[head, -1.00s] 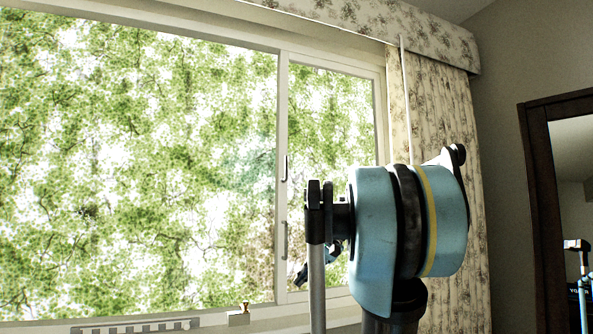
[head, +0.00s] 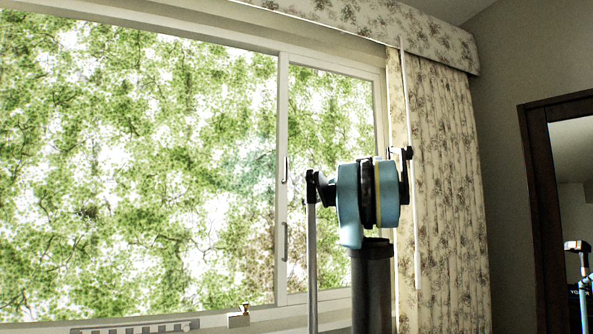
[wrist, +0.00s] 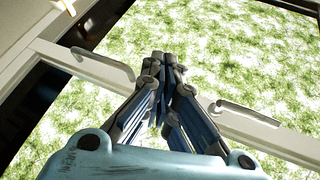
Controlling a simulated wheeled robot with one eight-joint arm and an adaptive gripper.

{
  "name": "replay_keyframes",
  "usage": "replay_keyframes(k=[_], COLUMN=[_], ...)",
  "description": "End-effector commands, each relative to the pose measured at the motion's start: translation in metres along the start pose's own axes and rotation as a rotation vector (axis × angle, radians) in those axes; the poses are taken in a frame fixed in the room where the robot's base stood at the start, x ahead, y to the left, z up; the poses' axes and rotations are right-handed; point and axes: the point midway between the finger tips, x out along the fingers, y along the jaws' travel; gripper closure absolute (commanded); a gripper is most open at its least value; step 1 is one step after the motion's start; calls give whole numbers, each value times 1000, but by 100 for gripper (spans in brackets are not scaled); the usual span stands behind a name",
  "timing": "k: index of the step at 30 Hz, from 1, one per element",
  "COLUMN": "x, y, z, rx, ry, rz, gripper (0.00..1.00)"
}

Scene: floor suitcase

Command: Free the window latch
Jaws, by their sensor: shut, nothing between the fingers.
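The window (head: 140,170) has a pale upright stile with two grey handles on it, an upper one (head: 284,170) and a lower one (head: 284,241). The wrist view shows one handle at left (wrist: 102,62) and one at right (wrist: 243,110). My gripper (wrist: 162,58) is shut and empty, its fingertips over the stile between the two handles in that picture. I cannot tell its distance from the glass. It is hidden behind my arm in the head view. A small brass piece (head: 245,308) sits on a pale block at the sill; I cannot tell whether it is the latch.
A patterned curtain (head: 440,190) hangs at the window's right, with a pale wand (head: 410,130) in front of it. A dark-framed mirror (head: 540,180) stands at far right. A notched pale strip (head: 130,327) lies along the sill at lower left.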

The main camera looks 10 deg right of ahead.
Motion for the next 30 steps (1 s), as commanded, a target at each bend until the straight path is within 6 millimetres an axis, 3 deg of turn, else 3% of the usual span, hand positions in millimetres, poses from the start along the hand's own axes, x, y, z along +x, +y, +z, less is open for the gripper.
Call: replay_keyframes(k=[9, 18, 24, 30], x=[-47, -94, -113, -119], y=[-57, -98, -112, -116], z=[-49, -85, -98, -101], rx=[-1, -15, -23, -27], ry=[12, 21, 24, 25], rz=[-165, -308, -364, -381], gripper=[100, 100, 100, 100])
